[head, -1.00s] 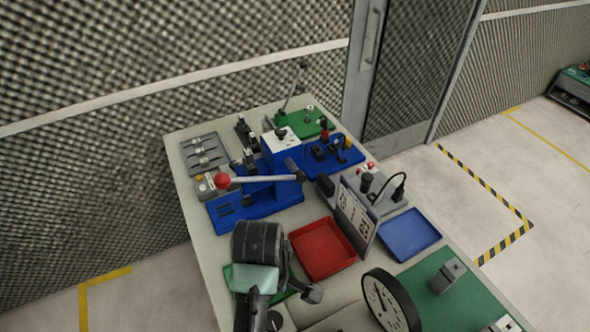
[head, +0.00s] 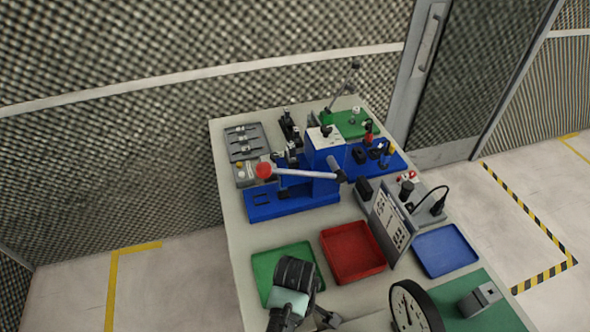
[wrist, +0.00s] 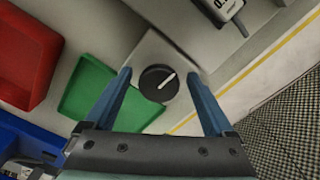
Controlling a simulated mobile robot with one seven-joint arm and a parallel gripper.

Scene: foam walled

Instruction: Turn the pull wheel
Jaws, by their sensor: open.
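A round black knob (wrist: 158,83) with a white pointer line sits on a pale grey box (wrist: 158,48) in the wrist view. It is the only wheel-like part near my gripper; I cannot tell for sure that it is the pull wheel. My gripper (wrist: 157,72) is open, with one blue finger on each side of the knob. I cannot tell whether the fingers touch it; nothing is held. In the head view my arm's end is low in the picture, over the near edge of the green tray (head: 270,262), and the knob is hidden.
A blue press (head: 325,155) with a red-knobbed lever (head: 264,170) stands behind. A red tray (head: 352,252), an upright panel (head: 392,222), a blue tray (head: 446,250) and a round dial (head: 411,308) crowd the table. A yellow line (wrist: 270,52) shows in the wrist view.

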